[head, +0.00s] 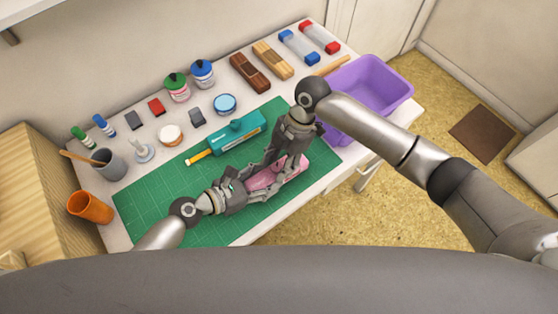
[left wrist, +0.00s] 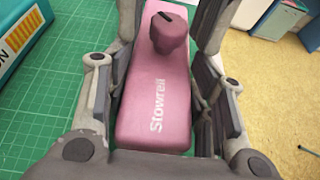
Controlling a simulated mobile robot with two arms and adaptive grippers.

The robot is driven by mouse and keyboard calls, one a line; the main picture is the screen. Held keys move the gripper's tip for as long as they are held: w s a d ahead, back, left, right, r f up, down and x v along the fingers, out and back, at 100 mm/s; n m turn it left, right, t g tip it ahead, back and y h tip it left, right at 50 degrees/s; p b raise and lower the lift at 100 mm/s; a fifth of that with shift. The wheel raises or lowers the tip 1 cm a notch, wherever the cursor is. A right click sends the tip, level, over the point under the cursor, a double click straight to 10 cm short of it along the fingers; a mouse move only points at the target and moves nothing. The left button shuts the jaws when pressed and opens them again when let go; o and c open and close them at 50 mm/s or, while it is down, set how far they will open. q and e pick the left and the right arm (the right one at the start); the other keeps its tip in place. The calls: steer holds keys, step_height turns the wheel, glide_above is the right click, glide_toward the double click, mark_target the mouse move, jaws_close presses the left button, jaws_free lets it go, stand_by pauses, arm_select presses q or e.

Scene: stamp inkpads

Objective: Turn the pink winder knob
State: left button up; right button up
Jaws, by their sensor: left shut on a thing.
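The pink winder (head: 268,175) lies on the green cutting mat (head: 160,208). In the left wrist view its long body (left wrist: 158,105) reads "Stowreil", and the pink knob (left wrist: 168,33) stands on top near its far end, with a dark slot. My left gripper (head: 250,180) is shut on the winder body; its pads show on both sides in the left wrist view (left wrist: 158,92). My right gripper (head: 276,158) comes from the far side above the winder. Its fingers look spread on either side of the knob, with gaps beside it. In the head view the arms partly hide the winder.
A teal tape-like device (head: 237,132) with a yellow end lies behind on the mat. Inkpads, jars and stamps line the table's back. A purple bin (head: 372,88) stands at right, an orange cup (head: 90,207) and grey cup (head: 108,164) at left. The mat's front left is clear.

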steer(key=c, duration=0.7)
steer(key=m+t, duration=0.1)
steer(key=m, duration=0.3)
steer(key=shift+s+d+m+t+y, duration=0.1)
steer(key=shift+s+m+t+y, duration=0.05)
steer(key=shift+m+t+y, duration=0.2)
steer(key=shift+c, duration=0.2)
steer(key=o, duration=1)
steer(key=shift+o, duration=0.2)
